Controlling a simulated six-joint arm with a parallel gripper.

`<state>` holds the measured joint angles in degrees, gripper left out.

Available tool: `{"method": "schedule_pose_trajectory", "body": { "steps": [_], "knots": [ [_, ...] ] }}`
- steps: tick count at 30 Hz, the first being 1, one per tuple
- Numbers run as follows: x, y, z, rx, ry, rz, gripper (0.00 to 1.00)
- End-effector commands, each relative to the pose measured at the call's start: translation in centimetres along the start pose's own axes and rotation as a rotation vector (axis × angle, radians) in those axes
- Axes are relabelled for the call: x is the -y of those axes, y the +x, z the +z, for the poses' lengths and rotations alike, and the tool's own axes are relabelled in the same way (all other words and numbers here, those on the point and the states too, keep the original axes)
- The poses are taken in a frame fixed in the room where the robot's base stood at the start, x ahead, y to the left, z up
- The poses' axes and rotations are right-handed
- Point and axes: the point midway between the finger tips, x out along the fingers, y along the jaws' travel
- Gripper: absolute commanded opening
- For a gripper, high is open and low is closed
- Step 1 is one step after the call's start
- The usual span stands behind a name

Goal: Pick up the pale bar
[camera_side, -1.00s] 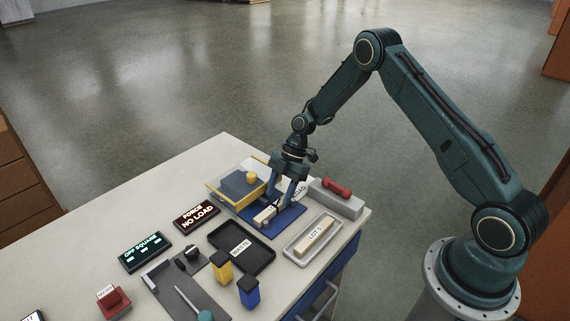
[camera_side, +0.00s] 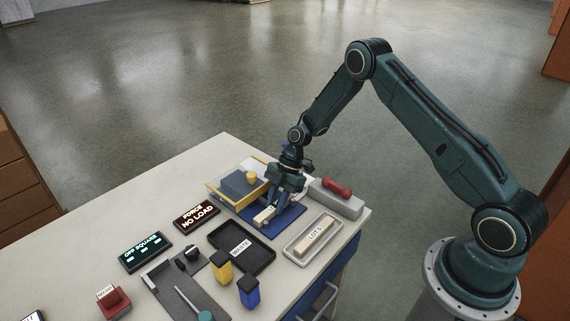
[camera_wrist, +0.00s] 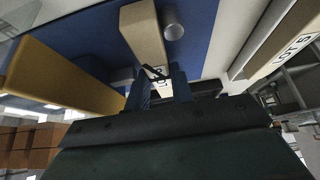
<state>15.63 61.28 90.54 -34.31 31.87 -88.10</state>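A pale bar (camera_side: 265,214) with a small label lies on a blue plate (camera_side: 283,222) in the side view. In the wrist view the pale bar (camera_wrist: 143,32) runs across the blue surface towards my fingers. My gripper (camera_side: 282,200) points down, low over the blue plate at the bar. In the wrist view the fingers of my gripper (camera_wrist: 161,90) stand apart, one on each side of the bar's labelled near part. Whether they touch it is unclear. A second pale bar, labelled LOT 5 (camera_side: 316,238), lies in a light tray (camera_side: 294,254).
A grey block with a yellow knob (camera_side: 251,176) stands just left of the plate. A grey block with a red handle (camera_side: 337,189) is to the right. A black WASTE tray (camera_side: 261,262) lies in front. Displays read OFF SQUARE (camera_side: 145,251) and FORCE NO LOAD (camera_side: 196,215).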

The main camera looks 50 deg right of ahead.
Motion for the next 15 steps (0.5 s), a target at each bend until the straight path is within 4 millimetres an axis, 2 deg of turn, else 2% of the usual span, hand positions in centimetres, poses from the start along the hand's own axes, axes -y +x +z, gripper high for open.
{"method": "schedule_pose_trajectory", "body": {
  "steps": [1,3,15],
  "knots": [
    [0.0,-0.01,0.0,0.0,0.0,0.0,0.13],
    [0.0,-0.01,0.0,0.0,0.0,0.0,0.0],
    [-0.03,-0.29,-0.16,0.0,-0.001,0.001,0.0]
  ]
}}
